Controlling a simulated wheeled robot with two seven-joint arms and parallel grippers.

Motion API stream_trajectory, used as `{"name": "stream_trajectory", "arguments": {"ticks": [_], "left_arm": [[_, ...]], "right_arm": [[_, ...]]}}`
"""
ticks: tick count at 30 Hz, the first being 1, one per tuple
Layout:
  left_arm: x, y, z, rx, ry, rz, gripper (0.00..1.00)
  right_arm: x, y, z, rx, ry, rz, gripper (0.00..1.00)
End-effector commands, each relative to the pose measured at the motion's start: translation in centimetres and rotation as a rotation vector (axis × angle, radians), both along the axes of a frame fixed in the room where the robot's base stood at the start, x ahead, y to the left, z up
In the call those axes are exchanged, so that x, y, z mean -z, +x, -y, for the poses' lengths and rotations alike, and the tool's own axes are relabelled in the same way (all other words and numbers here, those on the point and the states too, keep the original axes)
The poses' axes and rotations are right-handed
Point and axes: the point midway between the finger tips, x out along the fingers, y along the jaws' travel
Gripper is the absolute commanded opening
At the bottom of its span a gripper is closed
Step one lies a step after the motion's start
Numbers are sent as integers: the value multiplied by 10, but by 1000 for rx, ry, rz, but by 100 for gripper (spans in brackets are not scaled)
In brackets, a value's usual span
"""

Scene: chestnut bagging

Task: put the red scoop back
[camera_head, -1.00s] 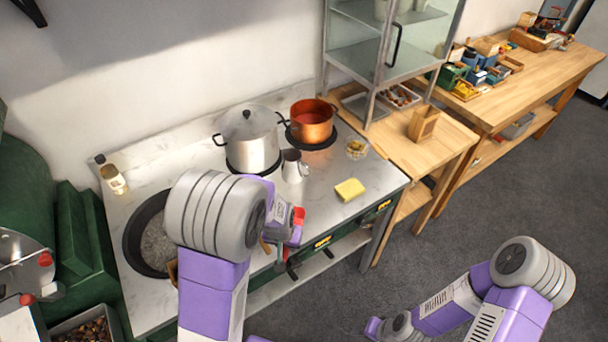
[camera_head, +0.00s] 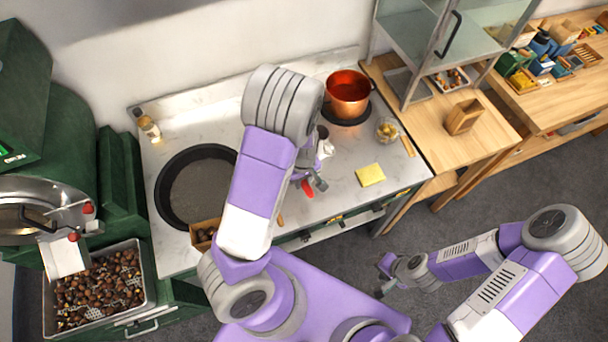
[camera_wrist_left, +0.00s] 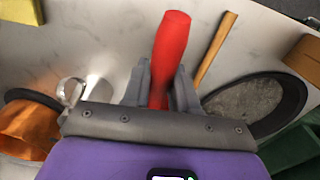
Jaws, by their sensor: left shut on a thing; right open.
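The red scoop shows as a red handle (camera_wrist_left: 171,45) in the left wrist view, between the two grey fingers of my left gripper (camera_wrist_left: 160,88). The gripper is shut on it. In the head view a bit of red (camera_head: 307,188) shows at my left gripper (camera_head: 314,186), over the front part of the marble counter (camera_head: 335,200). The rest of the scoop is hidden, and I cannot tell whether it touches the counter. My right gripper (camera_head: 386,276) is open and empty, over the floor in front of the counter.
A dark round pan (camera_head: 185,205) is on the left of the counter. A copper pot (camera_head: 348,92), a glass bowl (camera_head: 387,129) and a yellow sponge (camera_head: 370,175) are on the right. A wooden handle (camera_wrist_left: 215,50) lies beside the scoop. A chestnut tray (camera_head: 148,270) is at lower left.

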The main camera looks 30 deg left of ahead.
Motion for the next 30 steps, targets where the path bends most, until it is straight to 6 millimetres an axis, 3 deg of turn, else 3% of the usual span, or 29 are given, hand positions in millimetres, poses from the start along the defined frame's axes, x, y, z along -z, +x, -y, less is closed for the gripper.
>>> {"name": "stream_trajectory", "arguments": {"ticks": [16,22,30], "left_arm": [[67,0,0,2,1,1,0],[80,0,0,2,1,-1,0],[81,0,0,3,0,0,0]], "right_arm": [[66,0,0,0,0,0,52],[75,0,0,0,0,1,52],[75,0,0,0,0,1,52]]}}
